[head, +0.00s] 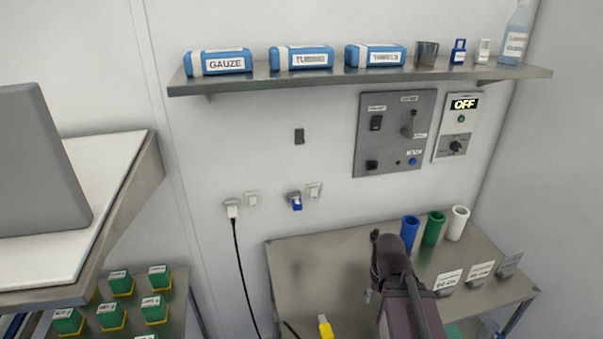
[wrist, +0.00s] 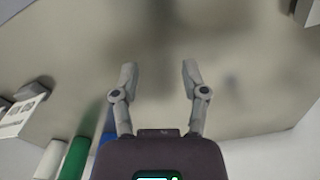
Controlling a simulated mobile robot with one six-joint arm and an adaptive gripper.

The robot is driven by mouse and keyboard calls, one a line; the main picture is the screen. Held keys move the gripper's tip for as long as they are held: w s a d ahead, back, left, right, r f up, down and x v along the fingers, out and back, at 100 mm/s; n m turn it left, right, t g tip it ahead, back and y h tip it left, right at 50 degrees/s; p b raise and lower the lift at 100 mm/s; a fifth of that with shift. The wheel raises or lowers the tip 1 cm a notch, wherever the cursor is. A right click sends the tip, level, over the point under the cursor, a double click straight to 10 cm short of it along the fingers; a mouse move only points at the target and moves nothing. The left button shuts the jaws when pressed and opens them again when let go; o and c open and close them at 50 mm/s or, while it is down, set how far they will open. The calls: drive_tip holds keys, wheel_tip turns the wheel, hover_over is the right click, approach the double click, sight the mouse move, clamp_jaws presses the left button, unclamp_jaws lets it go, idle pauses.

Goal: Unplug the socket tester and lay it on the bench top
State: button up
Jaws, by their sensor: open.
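The likely socket tester, a small blue block with a white face (head: 296,203), sits in a wall socket left of centre in the head view, above the bench's back left corner. The metal bench top (head: 310,262) is below it and also fills most of the wrist view (wrist: 235,100). My gripper (wrist: 158,73) is open and empty over the bench top, its two fingers apart. In the head view my arm stands over the bench, right of and apart from the tester; my fingers are mostly hidden there. The tester is not in the wrist view.
A white plug (head: 232,210) with a hanging black cable is left of the tester. Blue (head: 409,230), green (head: 433,228) and white (head: 457,222) cylinders stand at the bench's back right. A yellow object (head: 325,327) is at the front.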

drive_tip(key=o, duration=0.3)
drive_tip(key=shift+o, duration=0.3)
drive_tip(key=shift+w+a+r, duration=0.1)
drive_tip(key=shift+w+r, duration=0.05)
drive_tip(key=w+a+r+n+t+p, duration=0.2)
drive_tip(key=w+a+r+p, duration=0.8)
drive_tip(key=w+r+p, duration=0.3)
drive_tip(key=n+t+y+p, duration=0.1)
drive_tip(key=t+p, duration=0.1)
drive_tip(key=p, duration=0.9)
approach(296, 199)
drive_tip(key=s+v, duration=0.1)
drive_tip(key=v, duration=0.2)
drive_tip(key=shift+w+d+r, duration=0.1)
drive_tip(key=shift+w+d, duration=0.05)
drive_tip(key=shift+d, duration=0.05)
drive_tip(key=b+x, duration=1.3)
drive_tip(key=shift+w+a+f, duration=0.15)
drive_tip(key=shift+w+f, duration=0.15)
drive_tip(key=shift+w, duration=0.05)
